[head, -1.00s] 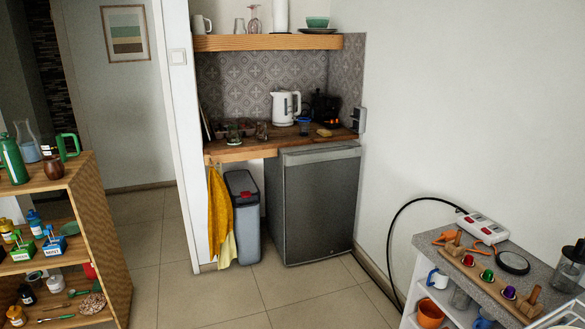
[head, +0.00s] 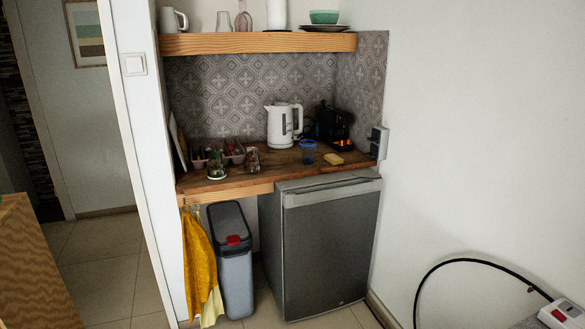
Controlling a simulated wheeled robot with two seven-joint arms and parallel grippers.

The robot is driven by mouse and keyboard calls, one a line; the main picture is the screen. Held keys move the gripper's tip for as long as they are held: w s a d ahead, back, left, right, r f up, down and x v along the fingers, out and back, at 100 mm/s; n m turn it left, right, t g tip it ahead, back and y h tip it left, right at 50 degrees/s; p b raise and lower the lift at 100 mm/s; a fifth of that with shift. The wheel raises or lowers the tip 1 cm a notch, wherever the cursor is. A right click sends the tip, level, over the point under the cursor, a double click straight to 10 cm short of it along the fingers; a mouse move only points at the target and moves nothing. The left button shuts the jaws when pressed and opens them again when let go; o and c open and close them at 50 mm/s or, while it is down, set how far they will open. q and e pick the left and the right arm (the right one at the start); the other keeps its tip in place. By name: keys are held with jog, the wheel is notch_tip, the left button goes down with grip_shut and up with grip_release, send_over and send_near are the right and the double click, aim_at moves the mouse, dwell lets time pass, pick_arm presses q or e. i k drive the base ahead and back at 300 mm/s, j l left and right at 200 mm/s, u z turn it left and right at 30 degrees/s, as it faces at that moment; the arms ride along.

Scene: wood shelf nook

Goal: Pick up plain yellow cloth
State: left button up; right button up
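Two cloths hang from the front edge of the wooden counter at its left end. The front one is a deep yellow-orange cloth (head: 198,265); faint marks show on it, but I cannot make out a pattern. A paler yellow cloth (head: 212,311) hangs behind it and looks plain. Only its lower part shows clearly, below and right of the deeper one; the rest is mostly hidden. Neither of my grippers is in view.
A grey bin (head: 233,265) with a red catch stands right beside the cloths. A grey fridge (head: 325,250) is further right. A wooden shelf unit (head: 30,275) edges in at left.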

aim_at(333, 159)
jog(key=i, duration=2.6)
jog(key=z, duration=0.55)
